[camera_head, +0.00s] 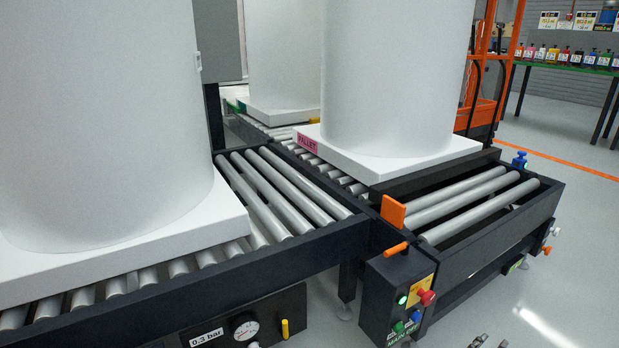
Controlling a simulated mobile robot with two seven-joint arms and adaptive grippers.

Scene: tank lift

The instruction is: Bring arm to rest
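The tips of what looks like my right gripper (491,342) just show at the bottom edge, right of the control box. Two small grey fingertips stand apart with floor between them, and nothing shows between them. The rest of this gripper and its arm is cut off below the frame. My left gripper and arm are not in view.
A control box (398,293) with a red knob (426,297) and an orange lever (396,249) is fixed to the black roller conveyor (545,205). White tanks (395,75) stand on pallets (385,165) on the rollers. Open floor (565,290) lies at the lower right.

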